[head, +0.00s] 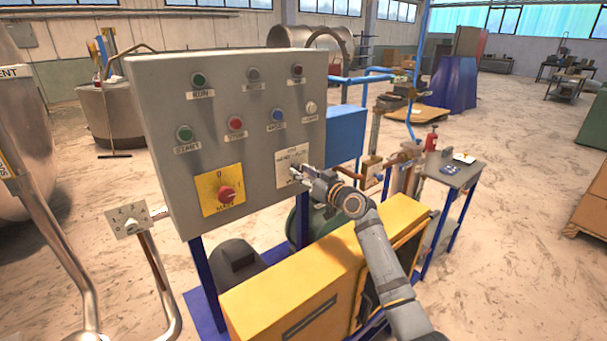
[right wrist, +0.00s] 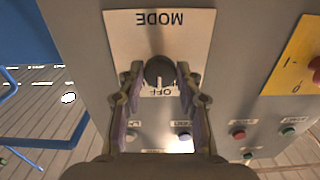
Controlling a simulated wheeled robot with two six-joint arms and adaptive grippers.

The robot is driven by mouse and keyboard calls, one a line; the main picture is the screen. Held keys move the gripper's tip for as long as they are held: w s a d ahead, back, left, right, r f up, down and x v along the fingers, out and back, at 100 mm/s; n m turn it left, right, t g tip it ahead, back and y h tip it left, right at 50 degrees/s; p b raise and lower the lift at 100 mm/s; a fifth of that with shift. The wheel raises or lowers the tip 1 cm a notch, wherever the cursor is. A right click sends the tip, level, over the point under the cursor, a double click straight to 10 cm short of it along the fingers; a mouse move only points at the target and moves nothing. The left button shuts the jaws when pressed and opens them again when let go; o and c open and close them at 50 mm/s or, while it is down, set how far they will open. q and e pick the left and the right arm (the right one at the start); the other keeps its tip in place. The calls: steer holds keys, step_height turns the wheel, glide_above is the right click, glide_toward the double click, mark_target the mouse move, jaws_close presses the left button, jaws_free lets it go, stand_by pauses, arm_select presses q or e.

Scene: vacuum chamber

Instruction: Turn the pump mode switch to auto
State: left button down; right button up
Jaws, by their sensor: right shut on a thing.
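The pump mode switch is a round black knob (right wrist: 158,70) on a pale plate (head: 292,155) at the lower right of the grey control panel (head: 170,100). In the right wrist view, which is upside down, the plate reads MODE above the knob and OFF below it. A white mark on the knob faces the OFF label. My right gripper (head: 299,172) reaches the plate from the right; in the wrist view its fingers (right wrist: 160,74) stand on both sides of the knob, shut on it. The fingers hide the plate's side labels. My left gripper is not in view.
A yellow plate with a red main switch (head: 226,194) is left of the mode plate. Several push buttons (head: 235,124) sit above. A yellow machine housing (head: 292,285) stands below the panel, and a blue box (head: 345,133) is beside it. A small grey table (head: 452,172) stands right.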

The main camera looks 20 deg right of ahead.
steer(key=m, duration=0.4)
steer(key=shift+a+m+p, duration=0.1)
steer(key=shift+m+p, duration=0.5)
steer(key=shift+m, duration=1.7)
steer(key=o, duration=1.2)
steer(key=shift+c, duration=0.2)
